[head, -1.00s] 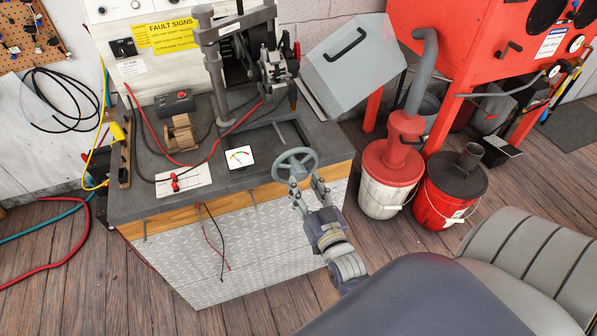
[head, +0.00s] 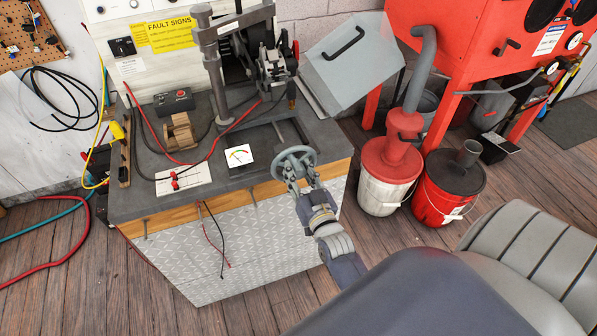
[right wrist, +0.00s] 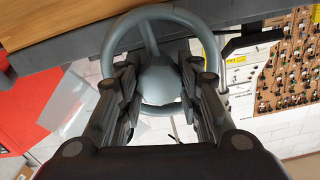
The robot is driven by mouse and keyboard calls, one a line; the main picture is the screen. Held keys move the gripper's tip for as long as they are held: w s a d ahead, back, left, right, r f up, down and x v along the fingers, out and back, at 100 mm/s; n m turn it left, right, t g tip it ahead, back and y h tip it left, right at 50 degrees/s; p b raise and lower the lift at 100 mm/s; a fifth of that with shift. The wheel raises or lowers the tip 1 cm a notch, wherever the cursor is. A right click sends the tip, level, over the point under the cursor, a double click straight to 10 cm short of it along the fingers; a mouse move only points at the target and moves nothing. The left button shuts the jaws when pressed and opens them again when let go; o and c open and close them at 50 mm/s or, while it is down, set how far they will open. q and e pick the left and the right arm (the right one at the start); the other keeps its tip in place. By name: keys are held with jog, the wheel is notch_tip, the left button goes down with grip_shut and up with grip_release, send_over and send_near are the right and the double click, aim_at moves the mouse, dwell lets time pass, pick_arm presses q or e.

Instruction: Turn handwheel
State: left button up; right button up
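The grey-green handwheel (head: 295,153) sits at the front edge of the bench, to the right of a small meter. My right gripper (head: 294,181) reaches up to it from below, with its fingertips at the wheel's near side. In the right wrist view the wheel's hub (right wrist: 160,82) and rim lie straight ahead. The two fingers of my right gripper (right wrist: 159,68) are spread apart on either side of the hub, with a gap visible between. Whether either finger touches the wheel cannot be told. My left gripper is not in view.
The bench (head: 147,205) holds a meter (head: 238,156), a white switch board (head: 183,180), cables and a clamp stand (head: 211,60). Red and white buckets (head: 387,188) stand right of the bench.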

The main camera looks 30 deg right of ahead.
jog(key=shift+m, duration=0.3)
jog(key=m+p, duration=0.1)
jog(key=m, duration=0.2)
jog(key=shift+m, duration=1.7)
jog(key=o, duration=0.8)
jog(key=shift+s, duration=0.1)
jog(key=v, duration=1.2)
